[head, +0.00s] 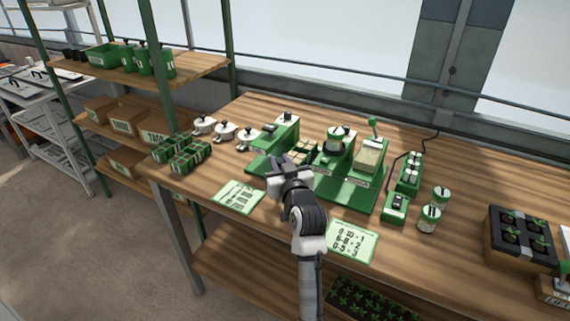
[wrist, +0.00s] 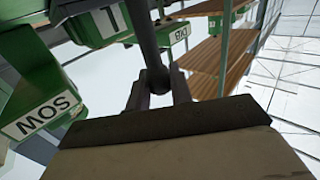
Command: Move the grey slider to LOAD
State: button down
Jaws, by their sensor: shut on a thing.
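The green tray seeder (head: 362,199) stands on the wooden bench. My gripper (head: 280,180) is at its front left part, low over the front edge. In the wrist view my gripper (wrist: 158,92) is shut on the dark round knob of the grey slider (wrist: 156,82), with a dark rod running up from it. The SOW label (wrist: 42,115) is on a green block at the left of the wrist view, apart from the knob. Another label (wrist: 107,18) is cut off at the top. I cannot read a LOAD mark. In the head view my gripper hides the slider.
White lidded pots (head: 224,131) and green seedling cells (head: 182,155) stand left of the seeder. Two cards (head: 238,196) (head: 352,241) lie in front. A green control box (head: 394,208), jars (head: 430,218) and a plant tray (head: 492,256) stand right.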

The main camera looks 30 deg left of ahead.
jog(key=c, duration=1.6)
grip_release()
jog(key=shift+o, duration=0.2)
jog(key=b+v, duration=0.4)
jog(key=v, duration=0.9)
jog(key=shift+s+d, duration=0.25)
jog(key=shift+s, duration=0.1)
